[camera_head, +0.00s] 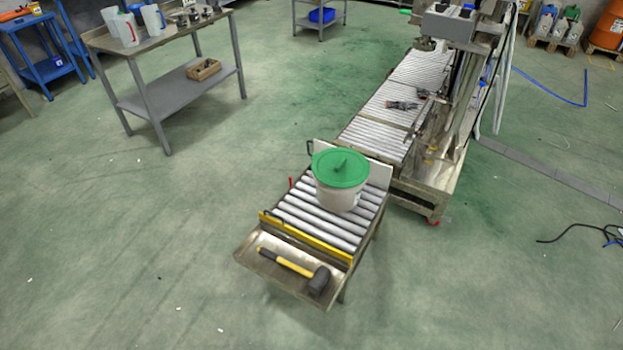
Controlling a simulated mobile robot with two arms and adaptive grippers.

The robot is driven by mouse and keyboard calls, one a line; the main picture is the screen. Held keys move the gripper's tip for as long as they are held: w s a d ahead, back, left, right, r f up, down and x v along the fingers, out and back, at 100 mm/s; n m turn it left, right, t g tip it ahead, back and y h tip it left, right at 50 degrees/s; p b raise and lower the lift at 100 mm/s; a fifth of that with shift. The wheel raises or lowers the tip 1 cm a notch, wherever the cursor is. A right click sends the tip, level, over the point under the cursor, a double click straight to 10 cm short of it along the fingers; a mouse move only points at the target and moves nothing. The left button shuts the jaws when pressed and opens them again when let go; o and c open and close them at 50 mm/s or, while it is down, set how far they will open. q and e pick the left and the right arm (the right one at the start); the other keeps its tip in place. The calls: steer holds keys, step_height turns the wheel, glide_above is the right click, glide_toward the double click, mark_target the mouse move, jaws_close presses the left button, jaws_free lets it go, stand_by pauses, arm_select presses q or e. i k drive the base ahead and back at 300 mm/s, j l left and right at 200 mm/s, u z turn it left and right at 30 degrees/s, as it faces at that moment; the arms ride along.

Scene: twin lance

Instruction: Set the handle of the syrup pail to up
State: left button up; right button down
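The syrup pail (336,196) is a white bucket with a green lid (340,168). It stands upright on the rollers of the short conveyor (300,222), towards its far end. A small green spout-like piece sticks up from the lid. The pail's handle is too small to make out clearly, and I cannot tell its position. Neither of my grippers is in view.
A mallet (291,264) lies in the metal tray (256,265) at the conveyor's near end, behind a yellow bar (305,238). A longer roller line and machine (455,110) stand beyond. A steel table (160,42) is at upper left. The floor around the conveyor's near end is mostly clear.

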mark_target(336, 200)
steer(key=j+z, duration=0.1)
steer(key=z, duration=0.3)
steer(key=j+z, duration=0.1)
steer(key=z, duration=0.65)
steer(key=i+j, duration=0.1)
steer(key=j, duration=0.35)
steer(key=i+j, duration=0.1)
steer(key=j, duration=0.35)
steer(key=i+j, duration=0.1)
steer(key=j, duration=0.4)
steer(key=i+j, duration=0.1)
steer(key=j, duration=0.35)
steer(key=i+j, duration=0.15)
steer(key=j, duration=0.3)
steer(key=i+j, duration=0.1)
steer(key=j, duration=0.35)
steer(key=i+j, duration=0.1)
steer(key=j, duration=0.35)
